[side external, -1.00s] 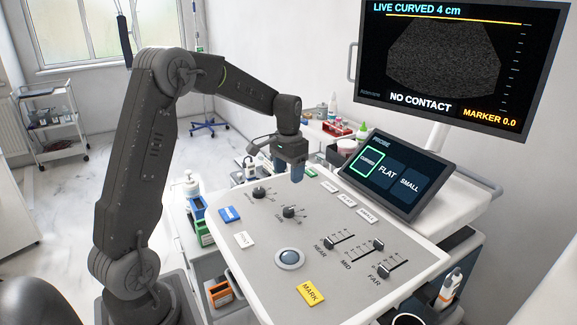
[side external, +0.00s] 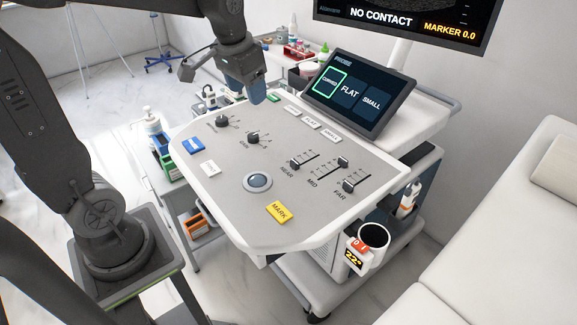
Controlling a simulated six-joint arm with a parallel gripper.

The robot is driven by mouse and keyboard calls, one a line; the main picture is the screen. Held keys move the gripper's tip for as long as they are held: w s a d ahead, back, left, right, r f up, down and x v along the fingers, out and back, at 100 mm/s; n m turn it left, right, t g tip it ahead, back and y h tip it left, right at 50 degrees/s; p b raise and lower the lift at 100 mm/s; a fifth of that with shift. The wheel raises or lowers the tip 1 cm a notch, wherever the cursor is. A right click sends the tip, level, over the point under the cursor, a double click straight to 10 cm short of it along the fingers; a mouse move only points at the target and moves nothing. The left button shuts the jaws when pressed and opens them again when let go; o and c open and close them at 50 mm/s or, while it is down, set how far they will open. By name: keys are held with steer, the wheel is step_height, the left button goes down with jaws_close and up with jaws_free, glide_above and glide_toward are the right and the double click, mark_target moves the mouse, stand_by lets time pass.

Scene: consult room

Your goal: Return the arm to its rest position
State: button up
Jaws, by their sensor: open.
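My gripper (side external: 254,97), dark with blue fingers, hangs over the back edge of the grey control panel (side external: 225,205). It points down, is open and holds nothing that I can see. A gap between the fingertips and the panel is hard to judge from this angle. The panel carries two dark knobs, sliders, a trackball (side external: 258,181), a yellow MARK key (side external: 279,211), a blue key (side external: 193,145) and a white key (side external: 210,169). My arm rises out of the top of the picture.
A tilted touch screen (side external: 358,90) stands right of my gripper, with CURVED outlined green. The large monitor (side external: 400,20) above reads NO CONTACT. Bottles and a red-topped rack stand behind. A cup holder (side external: 373,240) hangs at the cart's right side, near a white couch (side external: 500,240).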

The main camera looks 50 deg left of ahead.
steer(key=s+d+m+t, duration=0.1)
steer(key=s+d+t, duration=0.2)
steer(key=s+d, duration=0.6)
steer(key=s, duration=0.4)
steer(key=shift+s+d+h, duration=0.2)
steer(key=shift+s+h, duration=0.05)
steer(key=shift+h, duration=0.15)
steer(key=shift+f, duration=0.1)
